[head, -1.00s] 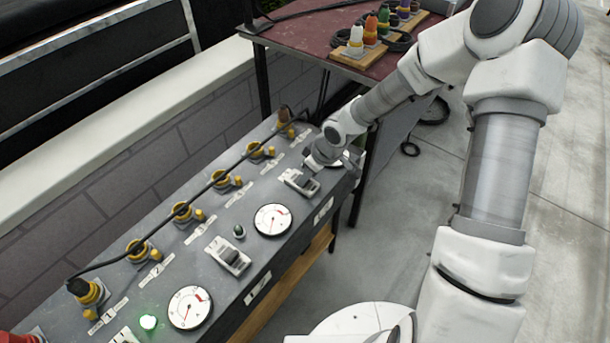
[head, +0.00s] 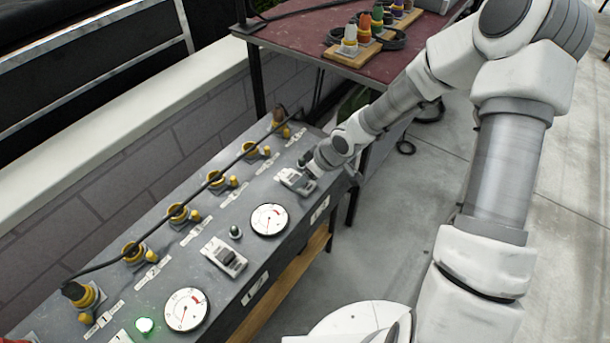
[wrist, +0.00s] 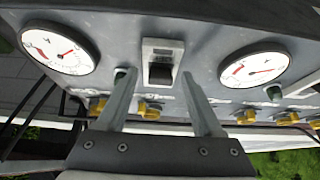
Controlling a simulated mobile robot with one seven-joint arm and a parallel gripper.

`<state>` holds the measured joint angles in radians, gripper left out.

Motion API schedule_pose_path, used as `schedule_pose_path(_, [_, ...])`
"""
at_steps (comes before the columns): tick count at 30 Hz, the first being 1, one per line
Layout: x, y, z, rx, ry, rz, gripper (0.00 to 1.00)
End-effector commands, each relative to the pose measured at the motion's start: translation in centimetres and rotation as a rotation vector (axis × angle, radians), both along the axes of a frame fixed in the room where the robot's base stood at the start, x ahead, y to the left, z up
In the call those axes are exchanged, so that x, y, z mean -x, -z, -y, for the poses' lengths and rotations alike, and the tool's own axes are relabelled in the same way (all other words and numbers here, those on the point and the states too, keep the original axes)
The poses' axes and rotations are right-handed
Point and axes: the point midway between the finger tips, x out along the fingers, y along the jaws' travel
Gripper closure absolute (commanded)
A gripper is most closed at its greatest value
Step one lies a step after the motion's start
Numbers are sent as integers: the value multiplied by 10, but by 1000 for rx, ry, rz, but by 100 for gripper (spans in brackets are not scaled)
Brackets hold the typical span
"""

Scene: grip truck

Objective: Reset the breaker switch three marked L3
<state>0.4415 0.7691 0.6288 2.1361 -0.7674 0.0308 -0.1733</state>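The far breaker switch (head: 297,180) is a pale housing on the grey sloping panel (head: 190,270). My gripper (head: 308,163) is right by its far end in the head view, and the arm partly covers that area. In the wrist view the switch (wrist: 162,62) shows a dark rocker in a white frame, between my two spread fingertips (wrist: 157,74). The fingers are apart and hold nothing; whether they touch the panel I cannot tell. A middle breaker switch (head: 224,257) sits nearer. The front-edge labels are too small to read surely.
Round gauges (head: 269,219) and small lamps sit between the switches; the near lamp (head: 145,325) glows green. Yellow connectors (head: 178,212) and a black cable run along the back of the panel. A red-topped table (head: 300,40) with coloured connectors stands beyond.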

Motion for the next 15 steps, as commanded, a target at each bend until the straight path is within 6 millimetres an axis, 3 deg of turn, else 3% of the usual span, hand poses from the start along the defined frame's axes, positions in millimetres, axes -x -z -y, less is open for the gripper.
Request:
schedule_pose_path(8, [1, -1, 1, 0, 0, -2, 32])
schedule_pose_path(15, [8, -29, 12, 0, 3, -1, 32])
